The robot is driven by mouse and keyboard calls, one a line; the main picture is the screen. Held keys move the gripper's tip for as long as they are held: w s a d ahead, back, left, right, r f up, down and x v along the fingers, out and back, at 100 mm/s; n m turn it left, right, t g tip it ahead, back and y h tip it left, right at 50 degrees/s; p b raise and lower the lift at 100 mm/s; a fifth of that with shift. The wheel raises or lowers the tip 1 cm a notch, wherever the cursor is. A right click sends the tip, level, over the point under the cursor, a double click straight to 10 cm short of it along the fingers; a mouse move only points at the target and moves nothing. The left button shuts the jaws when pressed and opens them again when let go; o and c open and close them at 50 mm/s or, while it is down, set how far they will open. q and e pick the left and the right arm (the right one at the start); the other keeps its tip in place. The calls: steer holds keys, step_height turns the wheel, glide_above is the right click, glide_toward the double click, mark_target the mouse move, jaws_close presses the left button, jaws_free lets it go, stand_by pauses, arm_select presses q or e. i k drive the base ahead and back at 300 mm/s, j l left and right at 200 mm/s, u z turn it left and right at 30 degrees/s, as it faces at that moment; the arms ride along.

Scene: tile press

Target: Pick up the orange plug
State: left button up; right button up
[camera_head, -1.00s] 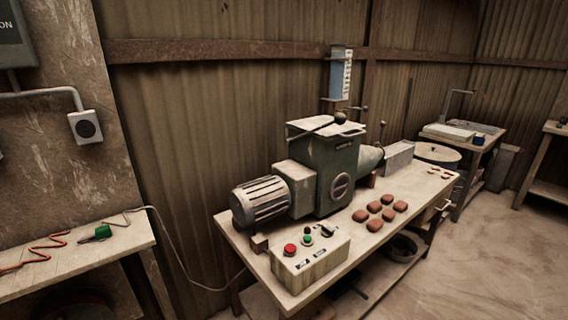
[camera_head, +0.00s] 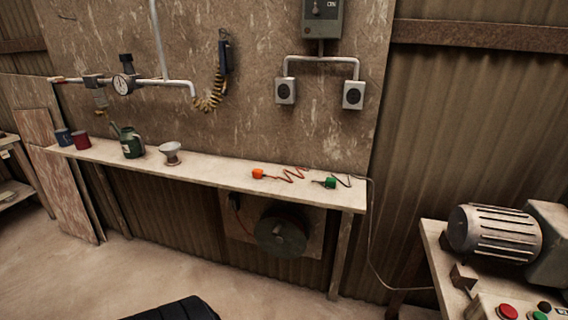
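The orange plug (camera_head: 258,174) lies on the narrow wall shelf (camera_head: 215,177), right of its middle. A red-orange zigzag cord (camera_head: 288,174) runs from it to the right along the shelf top. A green plug (camera_head: 330,182) with a dark cord lies further right on the same shelf. Neither of my grippers shows in the head view. A black shape at the bottom edge shows no gripper fingers.
Cups, a green oil can (camera_head: 131,143) and a white bowl-like item (camera_head: 171,153) stand on the shelf's left half. Two sockets (camera_head: 285,91) hang on the wall above. The press table (camera_head: 440,262) stands at the right. The floor before the shelf is open.

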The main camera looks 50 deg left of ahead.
mark_target(257, 173)
steer(key=u, duration=1.9)
